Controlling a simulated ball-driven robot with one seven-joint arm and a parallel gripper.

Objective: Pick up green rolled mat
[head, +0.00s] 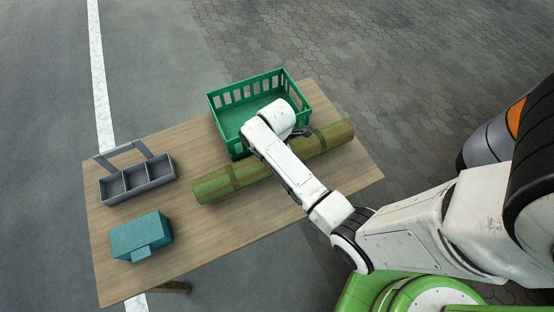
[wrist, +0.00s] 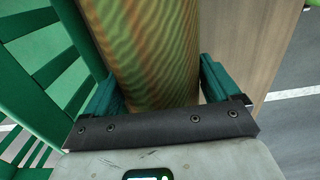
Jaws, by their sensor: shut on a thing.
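The green rolled mat (head: 226,183) is a long green and brown roll with darker bands. It lies across the wooden table in front of the green crate, and my arm covers its middle in the head view. In the wrist view the mat (wrist: 154,50) runs between the two teal fingers of my gripper (wrist: 158,88), one finger on each side of it. My gripper is shut on the mat. In the head view the fingers are hidden behind my arm. I cannot tell whether the mat touches the table.
The green crate (head: 218,104) stands just behind the mat, close beside my gripper. A grey compartment caddy (head: 140,194) and a teal box (head: 140,235) stand at the left of the wooden table (head: 208,248). The table's front middle is clear.

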